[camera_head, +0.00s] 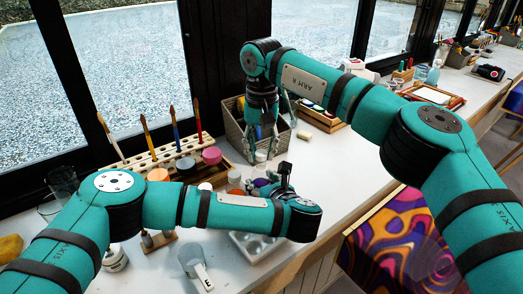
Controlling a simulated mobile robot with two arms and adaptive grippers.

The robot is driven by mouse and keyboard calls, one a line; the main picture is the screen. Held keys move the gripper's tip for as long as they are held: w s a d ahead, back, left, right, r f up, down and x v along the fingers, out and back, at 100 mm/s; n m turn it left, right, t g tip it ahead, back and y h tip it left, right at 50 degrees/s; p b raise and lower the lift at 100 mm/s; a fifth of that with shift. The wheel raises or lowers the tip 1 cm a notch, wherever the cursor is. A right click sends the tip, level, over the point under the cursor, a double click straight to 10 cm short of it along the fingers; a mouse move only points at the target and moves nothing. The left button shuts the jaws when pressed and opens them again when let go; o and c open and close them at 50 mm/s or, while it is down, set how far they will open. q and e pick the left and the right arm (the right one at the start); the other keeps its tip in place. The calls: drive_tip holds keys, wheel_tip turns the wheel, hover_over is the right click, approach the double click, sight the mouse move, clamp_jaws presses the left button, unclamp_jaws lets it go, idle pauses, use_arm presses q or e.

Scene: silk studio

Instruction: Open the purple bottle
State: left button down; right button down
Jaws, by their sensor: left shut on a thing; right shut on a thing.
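A small patch of the purple bottle (261,183) shows at my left gripper (268,183), low over the table at the middle of the head view. The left gripper is shut on the bottle and hides most of it. My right gripper (262,152) points down just above and behind, its fingers shut around a small pale thing that looks like the cap (261,156). The fingers cover much of it. I cannot tell whether it touches the bottle.
A woven basket (235,130) stands close behind the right gripper. A wooden brush rack (150,160) and paint jars (211,156) stand to the left. A white palette (250,246) lies in front, near the table edge. Bare white tabletop (325,160) lies to the right.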

sight(261, 153)
drive_tip(key=shift+r, duration=2)
use_arm(q)
drive_tip(key=c, duration=0.6)
unclamp_jaws()
drive_tip(key=shift+c, duration=0.2)
